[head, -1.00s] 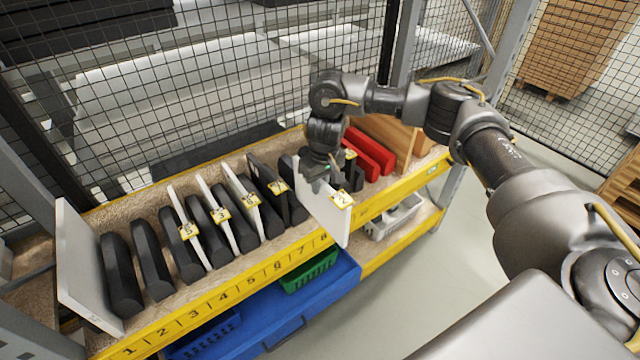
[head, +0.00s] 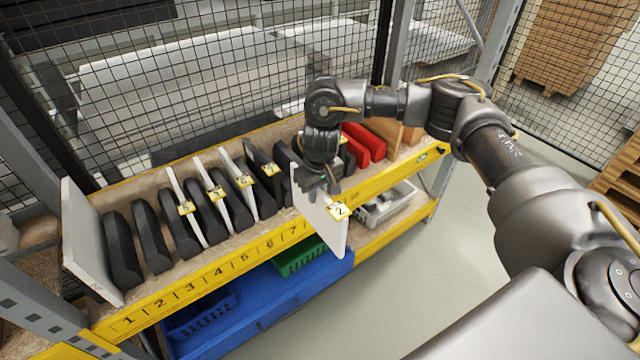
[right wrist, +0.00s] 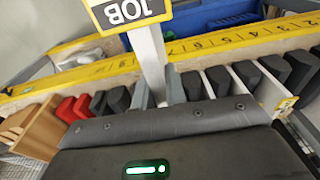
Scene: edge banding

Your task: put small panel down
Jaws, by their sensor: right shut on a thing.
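The small panel (head: 318,223) is a thin white board with a yellow tag (head: 338,211) on its edge. My right gripper (head: 318,182) is shut on its upper part and holds it upright at the front of the shelf rack, near the number 8 end. The panel hides part of the yellow front rail (head: 240,262). In the right wrist view the panel (right wrist: 150,62) stretches away from the gripper, with the tag reading "JOB" (right wrist: 130,10) at its top. My left gripper is not in view.
Black dividers (head: 120,250) stand in a row on the shelf, with several tagged white panels between them. A larger white panel (head: 88,240) stands at the left end. Red blocks (head: 366,141) are at the right. Blue (head: 262,310) and green (head: 298,258) bins sit below.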

